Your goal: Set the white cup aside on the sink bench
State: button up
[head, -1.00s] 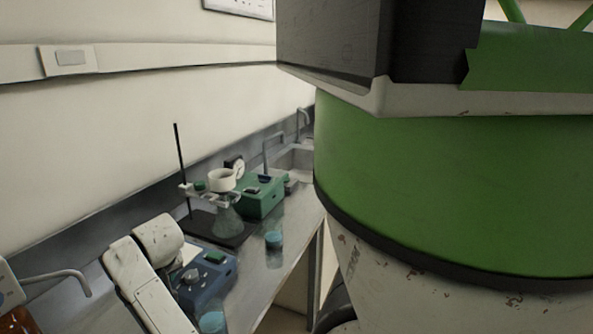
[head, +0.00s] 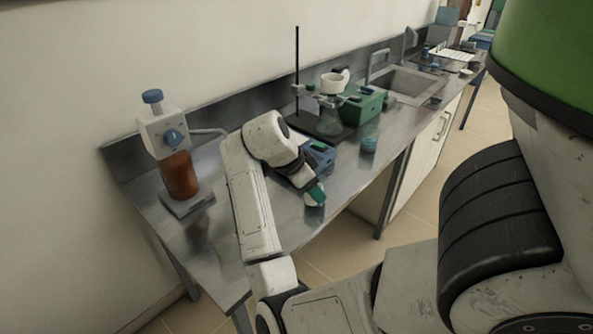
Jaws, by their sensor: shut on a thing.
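My gripper (head: 314,192) is at the end of my arm, low over the near part of the steel bench (head: 205,238), close to its front edge. It is shut on a small white thing, which looks like the white cup (head: 315,201). The fingers hide much of it, and I cannot tell whether it touches the bench top. The sink (head: 405,86) is set into the bench farther along to the right.
A blue device (head: 319,154) stands just behind my gripper. A brown dispenser bottle (head: 180,175) stands at left. Bench top between bottle and arm is clear.

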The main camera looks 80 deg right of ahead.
jog(key=w+f, duration=0.3)
jog(key=w, duration=0.1)
jog(key=w+d+f, duration=0.1)
jog(key=w+f, duration=0.1)
jog(key=w, duration=0.2)
jog(key=w+f, duration=0.3)
jog(key=w, duration=0.1)
jog(key=shift+w+d+f, duration=0.3)
jog(key=shift+w, duration=0.05)
jog(key=shift+w+f, duration=0.3)
jog(key=shift+f, duration=0.1)
jog(key=shift+w+f, duration=0.15)
jog(key=shift+f, duration=1.55)
jog(key=shift+f, duration=0.2)
jog(key=o, duration=1)
jog(key=shift+r, duration=0.1)
